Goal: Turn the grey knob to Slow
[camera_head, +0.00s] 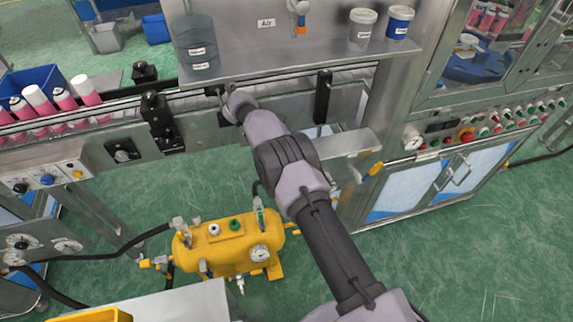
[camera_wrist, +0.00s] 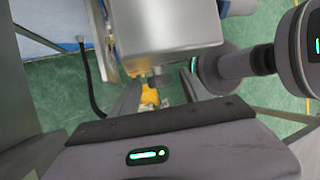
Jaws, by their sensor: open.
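A small grey knob (camera_head: 122,155) sits on a dark plate on the conveyor's side, left of my arm in the head view. Its label and pointer are too small to read. My gripper (camera_head: 222,92) is at the conveyor's edge, to the right of and above that knob, partly hidden by my wrist. In the wrist view my gripper (camera_wrist: 160,92) is open, its two fingers spread below a grey metal box (camera_wrist: 168,35). A small dark part (camera_wrist: 158,78) shows between the fingers under the box; I cannot tell whether it is a knob.
Pink-and-white cans (camera_head: 60,98) stand on the conveyor at the left. A black sensor bracket (camera_head: 157,115) stands between the knob and my gripper. A yellow tank (camera_head: 225,245) stands on the green floor below. A control panel with several buttons is at the right (camera_head: 490,128).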

